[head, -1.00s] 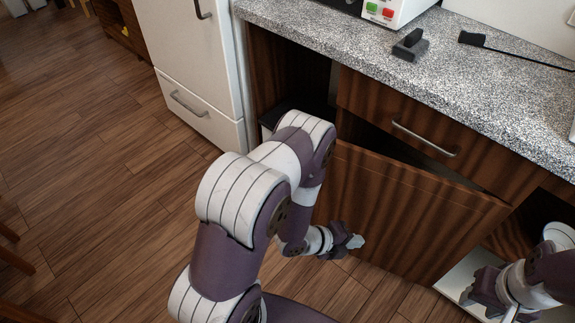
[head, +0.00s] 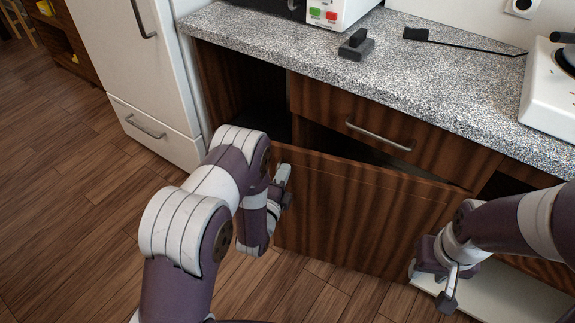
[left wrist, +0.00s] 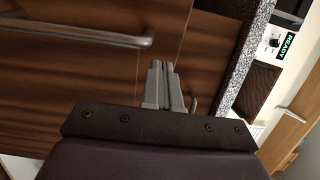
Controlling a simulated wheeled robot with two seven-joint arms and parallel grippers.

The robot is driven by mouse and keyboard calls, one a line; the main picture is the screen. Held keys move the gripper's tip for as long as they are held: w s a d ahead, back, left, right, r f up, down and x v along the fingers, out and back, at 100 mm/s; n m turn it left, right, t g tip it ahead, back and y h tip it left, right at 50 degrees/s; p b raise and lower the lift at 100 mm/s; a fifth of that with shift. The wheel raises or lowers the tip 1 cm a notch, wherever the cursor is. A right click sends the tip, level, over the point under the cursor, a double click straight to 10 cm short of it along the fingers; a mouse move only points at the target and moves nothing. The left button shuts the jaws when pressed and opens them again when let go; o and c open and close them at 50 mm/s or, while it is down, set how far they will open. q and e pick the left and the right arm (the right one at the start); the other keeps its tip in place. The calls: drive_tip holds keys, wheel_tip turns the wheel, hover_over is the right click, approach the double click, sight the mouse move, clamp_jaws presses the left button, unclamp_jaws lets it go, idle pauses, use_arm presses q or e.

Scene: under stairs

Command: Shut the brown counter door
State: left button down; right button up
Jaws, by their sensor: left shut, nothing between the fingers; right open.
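The brown counter door (head: 350,215) stands ajar below the drawer in the head view, with a dark gap along its top edge. My left gripper (head: 285,186) is at the door's left end, near its upper corner; I cannot tell whether it touches. In the left wrist view the left gripper (left wrist: 163,78) is shut and empty, with brown wood panels behind it. My right gripper (head: 437,283) is open and empty, low near the door's right end. A metal bar handle (left wrist: 90,34) shows at the upper left of the left wrist view.
The drawer (head: 375,125) above the door is closed and has a metal handle (head: 380,136). The speckled countertop (head: 430,95) overhangs it. A dark open bay (head: 240,90) lies left of the door, beside a white fridge (head: 135,60). Wood floor (head: 75,200) is clear at left.

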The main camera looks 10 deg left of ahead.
sight(291, 157)
use_arm(q)
drive_tip(key=shift+w+d, duration=0.15)
drive_tip(key=shift+w, duration=1.65)
